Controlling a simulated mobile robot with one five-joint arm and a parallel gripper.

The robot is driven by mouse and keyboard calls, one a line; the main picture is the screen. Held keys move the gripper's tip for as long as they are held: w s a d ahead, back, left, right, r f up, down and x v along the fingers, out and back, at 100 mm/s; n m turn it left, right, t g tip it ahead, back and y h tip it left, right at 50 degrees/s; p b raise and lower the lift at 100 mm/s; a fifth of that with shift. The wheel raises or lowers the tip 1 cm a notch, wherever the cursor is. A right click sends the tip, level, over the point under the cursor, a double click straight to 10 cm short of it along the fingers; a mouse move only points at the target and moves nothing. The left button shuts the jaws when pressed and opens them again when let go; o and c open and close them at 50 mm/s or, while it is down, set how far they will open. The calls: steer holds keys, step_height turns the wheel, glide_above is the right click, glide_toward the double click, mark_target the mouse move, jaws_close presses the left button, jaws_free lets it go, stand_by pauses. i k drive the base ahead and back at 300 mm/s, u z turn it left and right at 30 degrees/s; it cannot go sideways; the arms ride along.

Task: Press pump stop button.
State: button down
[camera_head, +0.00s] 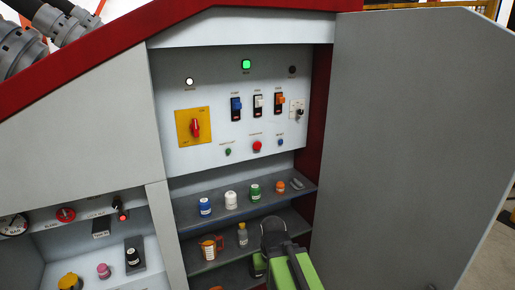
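The control panel (215,130) is upright inside the open cabinet. A red round button (257,146) sits in its lower row, between a small green button (228,152) on the left and a small blue button (281,142) on the right. The labels above them are too small to read surely, so I cannot confirm which is pump stop. My gripper (275,232), dark and green, is at the bottom of the view, in front of the lower shelves and below the buttons. It touches no button. Its fingers are not clear enough to tell open from shut.
A yellow plate with a red rotary switch (195,128) and several coloured switches share the panel. Shelves below hold small bottles, including a white one (231,200), and an orange jug (209,248). The grey door (415,140) stands open at right. The space before the buttons is clear.

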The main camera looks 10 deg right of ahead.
mark_target(256, 145)
steer(key=z, duration=0.35)
steer(key=i, duration=1.1)
steer(key=k, duration=0.15)
steer(key=u, duration=2.4)
steer(key=i, duration=0.6)
steer(key=u, duration=0.25)
steer(key=k, duration=0.6)
steer(key=z, duration=0.05)
